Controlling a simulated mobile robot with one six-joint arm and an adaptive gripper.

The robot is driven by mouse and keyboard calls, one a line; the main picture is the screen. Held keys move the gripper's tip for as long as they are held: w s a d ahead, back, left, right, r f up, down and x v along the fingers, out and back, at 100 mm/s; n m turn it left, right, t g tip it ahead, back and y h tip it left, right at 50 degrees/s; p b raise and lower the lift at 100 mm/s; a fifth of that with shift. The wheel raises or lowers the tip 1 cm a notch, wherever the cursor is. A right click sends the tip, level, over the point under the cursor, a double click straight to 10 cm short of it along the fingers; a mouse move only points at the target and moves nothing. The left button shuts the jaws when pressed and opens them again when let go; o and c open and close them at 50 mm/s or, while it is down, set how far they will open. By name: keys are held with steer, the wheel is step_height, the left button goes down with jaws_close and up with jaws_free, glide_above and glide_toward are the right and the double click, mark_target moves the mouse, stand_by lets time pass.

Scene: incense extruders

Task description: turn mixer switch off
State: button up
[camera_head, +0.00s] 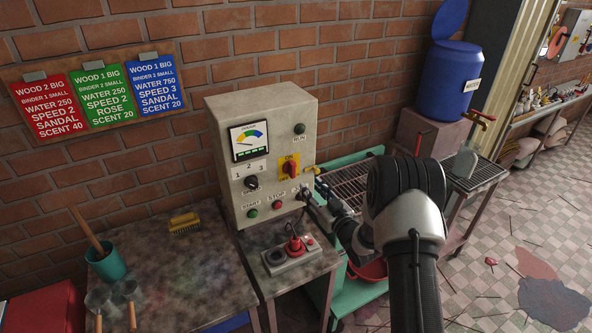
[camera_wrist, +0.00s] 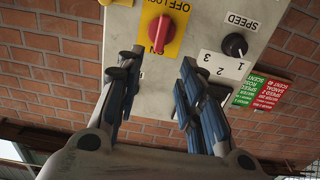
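The grey control box (camera_head: 262,150) stands on a small table against the brick wall. On its front is a red rotary switch (camera_head: 290,168) on a yellow plate (camera_head: 283,160). The wrist view shows the red switch (camera_wrist: 160,30) inverted, its handle roughly upright and in line with the ON mark; part of the plate is cut off by the top edge. My gripper (camera_head: 309,192) is at the lower right of the box front, below the switch. In the wrist view my gripper (camera_wrist: 162,60) is open and empty, its fingers apart on either side of the switch's line, not visibly touching it.
The black speed knob (camera_head: 251,182), green start button (camera_head: 252,213) and red stop button (camera_head: 277,205) are close by on the box. A small control pendant (camera_head: 289,255) lies on the table below. A metal rack (camera_head: 350,180) is behind my arm.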

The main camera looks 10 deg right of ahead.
mark_target(294, 168)
steer(key=x, duration=1.1)
steer(key=shift+w+a, duration=0.1)
steer(key=shift+w, duration=0.25)
jaws_close()
